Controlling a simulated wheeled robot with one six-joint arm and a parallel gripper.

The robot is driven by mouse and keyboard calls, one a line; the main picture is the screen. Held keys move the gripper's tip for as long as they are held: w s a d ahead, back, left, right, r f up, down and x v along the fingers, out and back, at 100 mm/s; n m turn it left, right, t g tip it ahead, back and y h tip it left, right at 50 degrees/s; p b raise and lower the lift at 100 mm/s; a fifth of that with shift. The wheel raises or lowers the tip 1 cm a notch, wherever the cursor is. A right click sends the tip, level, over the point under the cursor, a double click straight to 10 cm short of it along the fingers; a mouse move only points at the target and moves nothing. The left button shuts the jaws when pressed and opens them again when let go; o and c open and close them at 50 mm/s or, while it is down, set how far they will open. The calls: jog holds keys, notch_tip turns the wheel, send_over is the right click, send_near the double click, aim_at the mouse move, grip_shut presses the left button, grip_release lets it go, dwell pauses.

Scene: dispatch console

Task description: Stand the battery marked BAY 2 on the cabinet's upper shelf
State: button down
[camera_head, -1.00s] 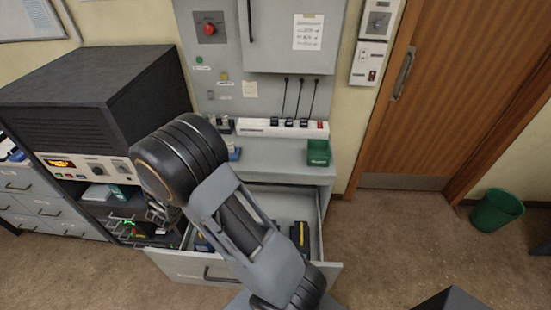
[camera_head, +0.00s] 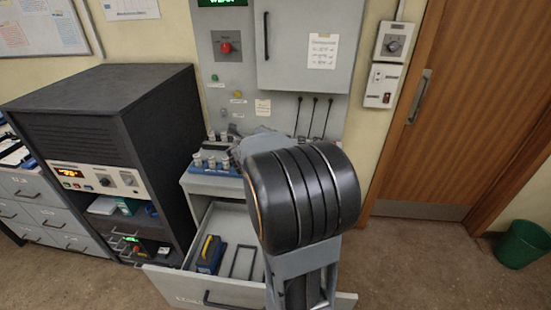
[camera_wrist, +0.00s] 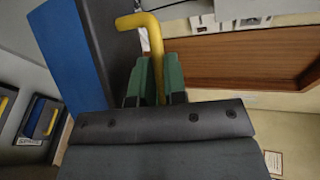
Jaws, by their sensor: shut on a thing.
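My gripper (camera_wrist: 160,82) shows in the wrist view, its green-padded fingers shut on the yellow handle of a battery. This held battery (camera_wrist: 70,48) has a blue face and a dark side; no BAY mark on it is readable. In the head view my arm's large black joint hides the gripper and the held battery. The grey wall cabinet (camera_head: 285,60) has its door shut, with a black handle and a paper notice; no shelf inside shows.
An open drawer (camera_head: 180,285) holds another blue battery (camera_head: 209,254) with a yellow handle, beside an empty frame (camera_head: 243,262). My arm covers the drawer's right part. A dark equipment rack (camera_head: 100,110) stands left. A wooden door (camera_head: 470,110) and green bin (camera_head: 523,244) are right.

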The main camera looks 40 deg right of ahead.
jog(key=w+d+f, duration=0.6)
jog(key=d+f, duration=0.5)
jog(key=f, duration=0.1)
jog(key=shift+d, duration=0.2)
jog(key=shift+f, duration=0.2)
jog(key=c, duration=1.2)
grip_release()
jog(key=shift+s+f, duration=0.1)
jog(key=shift+f, duration=0.05)
jog(key=shift+o, duration=0.2)
